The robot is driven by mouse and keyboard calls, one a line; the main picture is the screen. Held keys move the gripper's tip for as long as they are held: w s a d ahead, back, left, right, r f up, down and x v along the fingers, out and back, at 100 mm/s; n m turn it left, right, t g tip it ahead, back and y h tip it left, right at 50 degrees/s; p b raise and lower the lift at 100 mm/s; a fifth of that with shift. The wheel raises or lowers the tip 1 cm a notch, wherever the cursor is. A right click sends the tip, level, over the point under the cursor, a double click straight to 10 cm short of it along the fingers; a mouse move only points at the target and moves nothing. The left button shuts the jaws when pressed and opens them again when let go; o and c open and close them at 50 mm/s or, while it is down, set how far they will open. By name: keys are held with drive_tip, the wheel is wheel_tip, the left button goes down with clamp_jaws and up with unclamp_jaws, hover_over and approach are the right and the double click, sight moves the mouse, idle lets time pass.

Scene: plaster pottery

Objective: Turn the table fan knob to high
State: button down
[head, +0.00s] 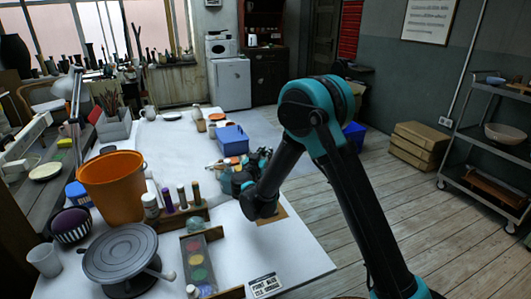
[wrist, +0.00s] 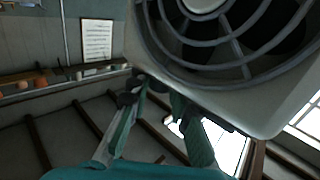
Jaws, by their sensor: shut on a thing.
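The table fan (wrist: 245,75) fills the upper right of the wrist view, with a pale casing and a dark round grille seen close up. My gripper (wrist: 160,95) is at the lower left edge of the casing, its fingers closed in at that edge. The fan knob is hidden by the fingertips, and its setting cannot be read. In the head view my gripper (head: 245,175) is low over the white table, and the fan cannot be made out there behind my arm.
An orange bucket (head: 112,187), a grey turntable (head: 120,254) and a row of small bottles (head: 182,197) stand on the white table (head: 170,135) to the left. A blue bin (head: 231,140) is behind my gripper. Open wooden floor (head: 415,210) lies to the right.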

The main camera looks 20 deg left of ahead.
drive_tip(key=c, duration=1.3)
unclamp_jaws()
drive_tip(key=shift+c, duration=0.2)
wheel_tip(320, 180, up, 10)
